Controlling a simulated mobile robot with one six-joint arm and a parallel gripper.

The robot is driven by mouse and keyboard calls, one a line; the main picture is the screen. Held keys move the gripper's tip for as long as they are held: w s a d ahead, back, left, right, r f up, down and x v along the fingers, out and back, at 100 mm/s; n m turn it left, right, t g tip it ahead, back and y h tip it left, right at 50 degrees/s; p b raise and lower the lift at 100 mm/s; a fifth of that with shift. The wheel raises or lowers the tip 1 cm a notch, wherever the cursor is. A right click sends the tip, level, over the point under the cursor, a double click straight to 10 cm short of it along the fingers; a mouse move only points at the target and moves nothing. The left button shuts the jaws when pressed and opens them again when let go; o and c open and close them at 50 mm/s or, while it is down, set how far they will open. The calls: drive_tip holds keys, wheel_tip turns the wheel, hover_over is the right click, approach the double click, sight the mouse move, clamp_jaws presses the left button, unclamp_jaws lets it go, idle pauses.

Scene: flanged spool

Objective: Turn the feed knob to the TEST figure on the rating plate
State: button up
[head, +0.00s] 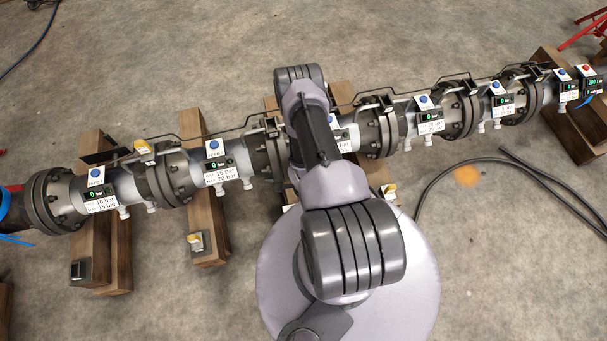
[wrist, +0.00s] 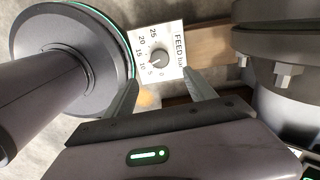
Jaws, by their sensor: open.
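The feed knob (wrist: 158,58) is a small grey knob on a white plate (wrist: 143,41) marked FEED bar, with figures from 0 to 25 around it. I cannot tell clearly which figure its pointer marks. My gripper (wrist: 162,77) is open and empty, its fingertips near the plate's lower edge, either side of the knob. In the head view my arm hides the gripper and the knob. White rating plates sit along the pipe; one (head: 101,203) shows 10 bar above 15 bar, another (head: 221,175) 15 bar above 20 bar. Their small words are too blurred to read.
A flanged pipe (head: 125,185) on wooden beams (head: 119,240) crosses the view, with several blue-buttoned gauges reading 0 bar. A far-right gauge (head: 592,82) has a red button and reads about 200. In the wrist view a bolted flange (wrist: 280,45) is close at right.

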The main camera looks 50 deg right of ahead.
wheel_tip(320, 180, up, 4)
drive_tip(key=shift+r+p, duration=0.1)
drive_tip(key=shift+p, duration=0.4)
